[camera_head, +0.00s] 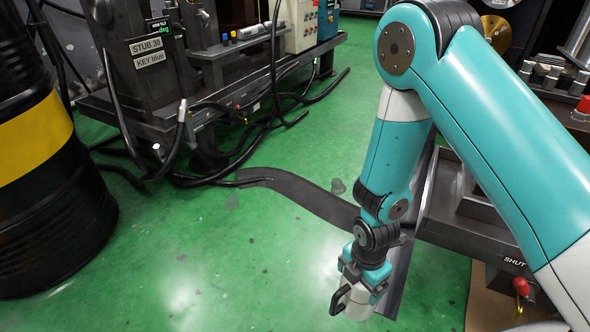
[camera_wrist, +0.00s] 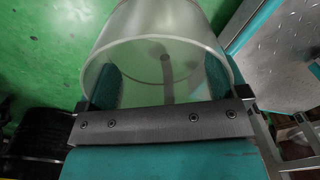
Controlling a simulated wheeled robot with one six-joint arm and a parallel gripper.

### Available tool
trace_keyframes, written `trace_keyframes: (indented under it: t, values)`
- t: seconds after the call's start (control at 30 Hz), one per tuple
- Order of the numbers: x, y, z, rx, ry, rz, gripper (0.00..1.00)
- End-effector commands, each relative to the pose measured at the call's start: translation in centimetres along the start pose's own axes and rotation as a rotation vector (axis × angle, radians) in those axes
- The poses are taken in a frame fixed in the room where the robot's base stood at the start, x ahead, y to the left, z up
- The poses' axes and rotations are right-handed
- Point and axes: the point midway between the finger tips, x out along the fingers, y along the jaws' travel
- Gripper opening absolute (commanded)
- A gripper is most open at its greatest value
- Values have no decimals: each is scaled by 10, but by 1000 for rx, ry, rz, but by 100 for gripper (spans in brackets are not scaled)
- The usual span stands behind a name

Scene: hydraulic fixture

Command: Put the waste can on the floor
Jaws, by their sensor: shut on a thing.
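The waste can (camera_head: 357,304) is a pale, translucent cylinder at the lower end of my arm in the head view. In the wrist view the waste can (camera_wrist: 170,22) fills the top middle, its round open rim facing the camera. My gripper (camera_head: 366,282) points down and is shut on the can. In the wrist view the teal finger pads of my gripper (camera_wrist: 162,84) show at its left and right sides. The green floor (camera_head: 250,285) lies below; whether the can's bottom touches it I cannot tell.
A black drum with a yellow band (camera_head: 35,140) stands at left. Black hoses (camera_head: 170,180) and a dark floor strip (camera_head: 300,195) cross the floor behind my gripper. A grey bench (camera_head: 455,215) is close at right. Open green floor lies left of the can.

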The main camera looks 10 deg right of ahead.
Motion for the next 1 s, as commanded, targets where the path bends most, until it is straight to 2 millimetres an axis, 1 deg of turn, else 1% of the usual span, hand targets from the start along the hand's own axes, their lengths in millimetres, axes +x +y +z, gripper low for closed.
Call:
trace_keyframes:
  t: [0.07, 0.17, 0.27, 0.5, 0.6, 0.7, 0.9, 0.93, 1.0]
  values:
    - [-9, 4, 5, 74, -1, 5, 52]
    - [-26, 10, 16, 254, -1, 8, 52]
    - [-51, 17, 31, 514, 0, 10, 52]
    - [-115, 27, 72, 1209, 3, 9, 52]
    - [-139, 27, 87, 1466, 4, 9, 52]
    - [-158, 27, 100, 1682, 4, 7, 52]
    - [-192, 23, 119, 2031, 5, 5, 52]
    - [-198, 23, 121, 2066, 4, 4, 52]
    - [-211, 22, 119, 2051, 2, 0, 52]
